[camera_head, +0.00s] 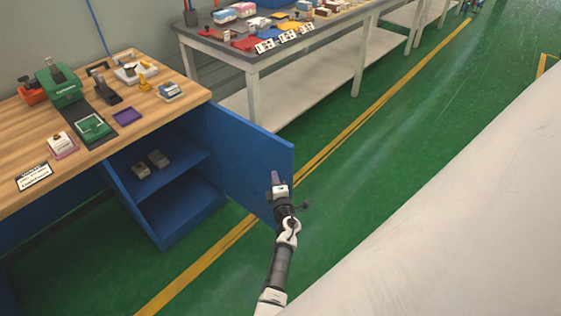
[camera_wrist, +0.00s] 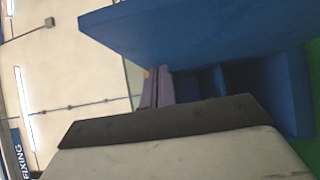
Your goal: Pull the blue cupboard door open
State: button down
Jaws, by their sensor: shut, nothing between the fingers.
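The blue cupboard door (camera_head: 238,150) stands swung wide open from the right side of the blue cupboard (camera_head: 180,212) under the wooden workbench. It fills the upper part of the wrist view (camera_wrist: 200,32), with the cupboard's open inside (camera_wrist: 262,85) beyond it. My gripper (camera_head: 275,176) is near the door's free edge and overlaps the door's face in the head view. Its fingers (camera_wrist: 157,88) are shut with nothing between them. I cannot tell whether they touch the door. No handle shows in either view.
Two small grey items (camera_head: 150,164) lie on the cupboard shelf. The wooden bench top (camera_head: 150,115) carries tools and trays. A long grey table (camera_head: 225,52) with colored bins stands behind the door. The green floor (camera_head: 370,160) to the right is clear.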

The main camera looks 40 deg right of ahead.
jog(key=s, duration=1)
jog(key=shift+a, duration=0.4)
jog(key=shift+s, duration=0.1)
